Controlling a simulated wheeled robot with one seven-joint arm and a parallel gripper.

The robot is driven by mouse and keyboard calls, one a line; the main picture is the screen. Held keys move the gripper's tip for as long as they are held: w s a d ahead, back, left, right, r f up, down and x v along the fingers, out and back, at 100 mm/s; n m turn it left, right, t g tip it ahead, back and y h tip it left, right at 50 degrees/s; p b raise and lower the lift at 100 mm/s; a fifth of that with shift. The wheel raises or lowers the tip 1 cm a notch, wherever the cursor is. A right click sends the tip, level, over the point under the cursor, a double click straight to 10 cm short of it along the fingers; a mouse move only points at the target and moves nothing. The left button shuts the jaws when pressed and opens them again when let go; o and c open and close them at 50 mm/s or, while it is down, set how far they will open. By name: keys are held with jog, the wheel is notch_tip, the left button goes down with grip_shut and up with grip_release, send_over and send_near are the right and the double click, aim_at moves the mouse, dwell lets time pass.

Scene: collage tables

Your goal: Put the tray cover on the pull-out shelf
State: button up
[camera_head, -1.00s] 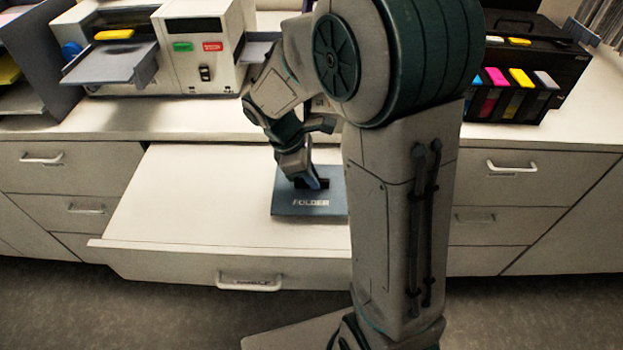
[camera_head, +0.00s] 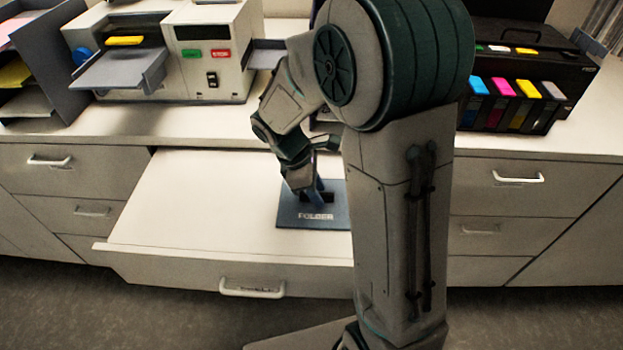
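The tray cover is a flat blue-grey plate marked FOLDER (camera_head: 290,215) with a dark handle on top. It is over the right-hand part of the white pull-out shelf (camera_head: 190,215) and looks flat on it or just above it. My arm column hides its right edge. My gripper (camera_head: 318,196) points down at the cover's handle, its fingers at or around it. I cannot make out whether the fingers are closed on the handle.
Behind the shelf, the counter holds a beige machine (camera_head: 212,75) with a grey output tray, and a black printer (camera_head: 525,60) with coloured cartridges. Grey letter trays (camera_head: 60,95) stand at the far left. The left part of the shelf is bare.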

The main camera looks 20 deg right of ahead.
jog(key=v, duration=1.1)
jog(key=s+d+m+t+y, duration=0.2)
jog(key=s+m, duration=0.5)
jog(key=s+d+r+m+t+y, duration=0.1)
jog(key=s+d+m+t+y, duration=0.1)
jog(key=s+m, duration=0.5)
jog(key=shift+s+d+r+t+b, duration=0.15)
jog(key=shift+s+r+t+b, duration=0.15)
jog(key=shift+s+t+b, duration=0.15)
dwell(1.0)
